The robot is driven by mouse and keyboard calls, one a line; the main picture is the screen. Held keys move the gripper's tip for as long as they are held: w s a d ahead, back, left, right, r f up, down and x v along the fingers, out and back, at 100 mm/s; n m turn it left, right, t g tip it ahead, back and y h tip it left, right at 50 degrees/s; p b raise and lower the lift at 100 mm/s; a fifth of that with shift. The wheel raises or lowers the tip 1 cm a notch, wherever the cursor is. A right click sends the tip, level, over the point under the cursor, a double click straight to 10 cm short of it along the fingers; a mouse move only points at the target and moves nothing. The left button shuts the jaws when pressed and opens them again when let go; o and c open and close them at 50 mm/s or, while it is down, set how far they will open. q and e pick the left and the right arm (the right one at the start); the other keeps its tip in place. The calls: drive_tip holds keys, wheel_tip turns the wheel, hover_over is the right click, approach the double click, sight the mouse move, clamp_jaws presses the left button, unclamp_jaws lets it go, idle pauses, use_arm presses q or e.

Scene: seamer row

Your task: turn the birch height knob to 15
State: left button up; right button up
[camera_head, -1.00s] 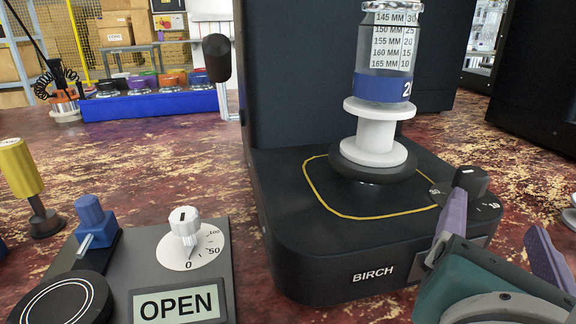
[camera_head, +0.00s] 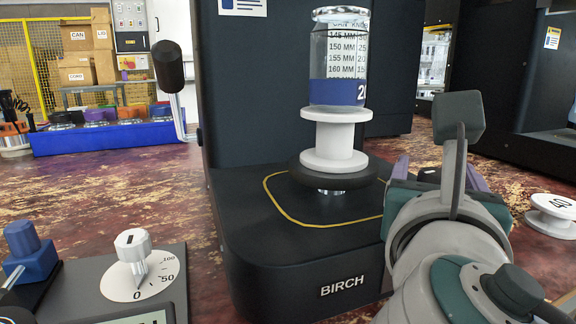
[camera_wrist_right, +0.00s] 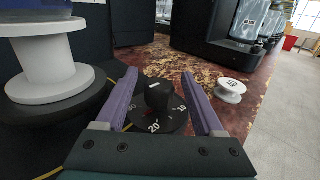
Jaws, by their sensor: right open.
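The birch machine (camera_head: 300,270) has a dark base lettered BIRCH. Its black height knob (camera_wrist_right: 157,95) stands on a dark dial (camera_wrist_right: 155,122) with white numbers; 20 reads at the side nearest the wrist camera. The knob's setting is too small to tell for sure. My right gripper (camera_wrist_right: 160,97) is open, its purple fingers on either side of the knob, with gaps visible on both sides. In the head view my right gripper (camera_head: 438,176) and wrist hide most of the knob. A glass jar (camera_head: 338,60) with a printed millimetre scale stands on a white spool (camera_head: 334,138) on the machine. My left gripper is out of view.
A grey panel at the lower left carries a white knob (camera_head: 132,244) on a 0–100 dial and a blue switch (camera_head: 26,248). A black-handled lever (camera_head: 170,70) stands left of the machine. A white spool marked 40 (camera_head: 553,213) lies at the right.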

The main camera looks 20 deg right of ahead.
clamp_jaws()
idle(0.5)
